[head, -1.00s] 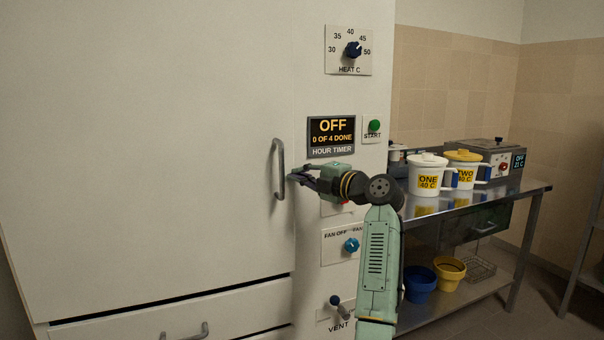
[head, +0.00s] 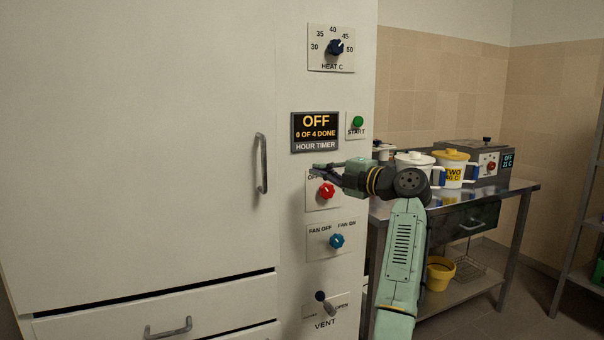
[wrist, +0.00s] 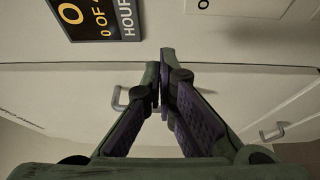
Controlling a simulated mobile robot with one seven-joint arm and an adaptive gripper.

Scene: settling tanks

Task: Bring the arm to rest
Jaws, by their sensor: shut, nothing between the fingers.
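My arm (head: 403,240) reaches up in front of the right part of the white cabinet. My gripper (head: 314,170) is shut and empty. It points left, in front of the panel just above the red knob (head: 327,191) and below the hour timer display (head: 316,132), which reads OFF, 0 OF 4 DONE. In the wrist view the gripper's fingertips (wrist: 166,58) meet, with the cabinet face beyond. The fingers look apart from the door handle (head: 262,163), which stands to their left.
The cabinet door is closed, with a drawer handle (head: 168,328) below. The panel bears a heat dial (head: 336,47), start button (head: 358,122), blue fan knob (head: 336,241) and vent lever (head: 321,297). A steel table (head: 500,196) with lidded pots stands right. Floor is free between table and shelf.

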